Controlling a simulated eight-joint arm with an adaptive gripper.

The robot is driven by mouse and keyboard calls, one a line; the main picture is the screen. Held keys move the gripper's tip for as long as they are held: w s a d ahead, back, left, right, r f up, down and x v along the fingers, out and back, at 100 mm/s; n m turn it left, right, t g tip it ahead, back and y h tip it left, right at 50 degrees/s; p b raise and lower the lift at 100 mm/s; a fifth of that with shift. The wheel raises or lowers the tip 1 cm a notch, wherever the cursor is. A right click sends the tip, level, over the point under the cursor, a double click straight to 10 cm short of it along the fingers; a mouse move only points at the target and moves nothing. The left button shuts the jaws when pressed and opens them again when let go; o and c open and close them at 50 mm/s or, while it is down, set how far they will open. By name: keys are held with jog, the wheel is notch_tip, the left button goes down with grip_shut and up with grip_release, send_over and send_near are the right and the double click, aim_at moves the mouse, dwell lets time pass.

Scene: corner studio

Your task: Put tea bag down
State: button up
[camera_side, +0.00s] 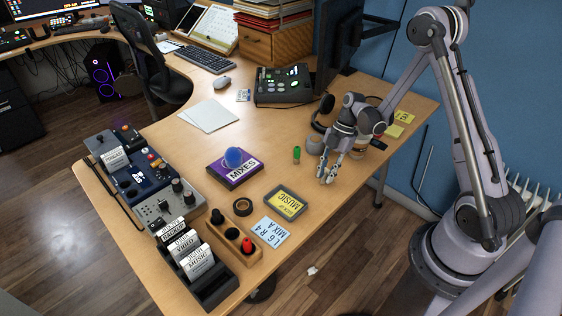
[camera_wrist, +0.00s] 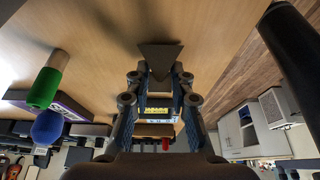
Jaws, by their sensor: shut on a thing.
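My gripper (camera_side: 327,173) is low over the right part of the wooden desk (camera_side: 285,120), near its edge. In the wrist view my gripper (camera_wrist: 160,75) is shut on a dark grey-brown, triangular thing, which looks like the tea bag (camera_wrist: 160,58). The tea bag shows between and beyond the fingertips. In the side view I cannot make it out at the fingertips. Whether it touches the desk I cannot tell.
A green cylinder (camera_side: 296,154) stands left of my gripper. A blue ball (camera_side: 233,158) sits on the purple MIXES box (camera_side: 238,172). Headphones (camera_side: 323,110) lie behind. Clear desk lies around the green cylinder.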

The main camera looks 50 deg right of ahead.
jog(key=shift+f, duration=0.15)
jog(key=o, duration=0.7)
jog(key=v, duration=1.1)
jog(key=shift+s+a+r+m+t+h, duration=0.75)
jog(key=shift+s+a+r+m+t, duration=0.6)
jog(key=shift+a+r+m, duration=1.25)
jog(key=shift+s+a+r+m+t+h, duration=0.95)
jog(key=shift+s+a+r+m, duration=0.85)
jog(key=shift+a+m, duration=1.35)
jog(key=shift+s+a+r+m+t+h, duration=0.6)
jog(key=shift+s+a+r+m+t, duration=0.7)
jog(key=shift+a+r+m, duration=1.6)
jog(key=shift+w+d+f+m, duration=0.1)
jog(key=shift+d+f+m, duration=0.25)
jog(key=shift+d+f, duration=0.1)
